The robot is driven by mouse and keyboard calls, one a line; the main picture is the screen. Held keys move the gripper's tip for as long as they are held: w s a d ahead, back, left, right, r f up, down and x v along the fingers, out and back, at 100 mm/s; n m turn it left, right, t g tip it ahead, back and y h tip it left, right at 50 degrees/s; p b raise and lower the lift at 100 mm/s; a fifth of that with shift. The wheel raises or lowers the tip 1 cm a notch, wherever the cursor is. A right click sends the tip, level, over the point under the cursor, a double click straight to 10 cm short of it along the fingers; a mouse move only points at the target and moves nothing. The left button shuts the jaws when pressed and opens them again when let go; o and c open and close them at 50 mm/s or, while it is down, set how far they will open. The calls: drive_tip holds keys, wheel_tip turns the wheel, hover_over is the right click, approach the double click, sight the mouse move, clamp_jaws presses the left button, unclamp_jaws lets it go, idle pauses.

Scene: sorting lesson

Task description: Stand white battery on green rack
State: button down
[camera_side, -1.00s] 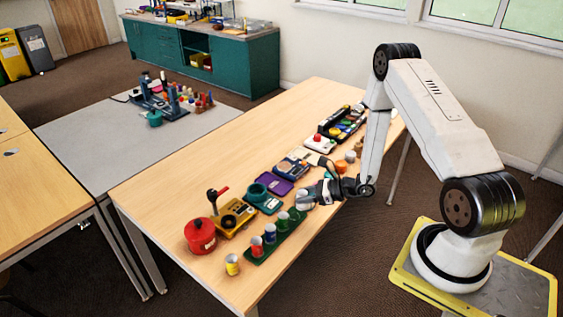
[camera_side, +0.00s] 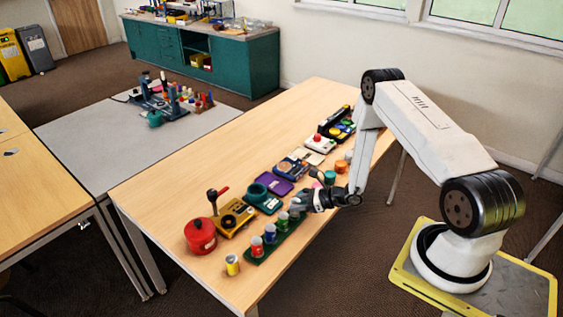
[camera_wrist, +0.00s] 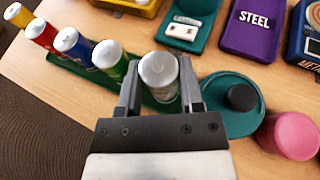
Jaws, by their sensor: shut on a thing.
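The white battery (camera_wrist: 158,72) stands roughly upright between the fingers of my gripper (camera_wrist: 160,88), which is shut on it. In the side view my gripper (camera_side: 298,203) is at the far end of the green rack (camera_side: 265,252), and the battery is mostly hidden there. In the wrist view the green rack (camera_wrist: 84,76) runs under the row and the white battery is over its near end. I cannot tell whether its base touches the rack. Red (camera_side: 257,247), blue (camera_side: 270,234) and green (camera_side: 283,221) batteries stand on the rack. The green one is close beside my left finger.
A yellow battery (camera_side: 232,265) stands on the table off the rack's end. A teal round piece with a black knob (camera_wrist: 242,97) and a pink cylinder (camera_wrist: 290,135) are right of my gripper. A red pot (camera_side: 200,236) and several devices line the rack's far side.

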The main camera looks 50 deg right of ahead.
drive_tip(key=shift+f, duration=0.45)
drive_tip(key=shift+f, duration=0.15)
drive_tip(key=shift+c, duration=1.2)
unclamp_jaws()
drive_tip(key=shift+s+r, duration=0.15)
drive_tip(key=shift+r, duration=0.05)
drive_tip(key=v, duration=1.1)
drive_tip(key=shift+s+d, duration=0.25)
drive_tip(key=shift+r, duration=0.1)
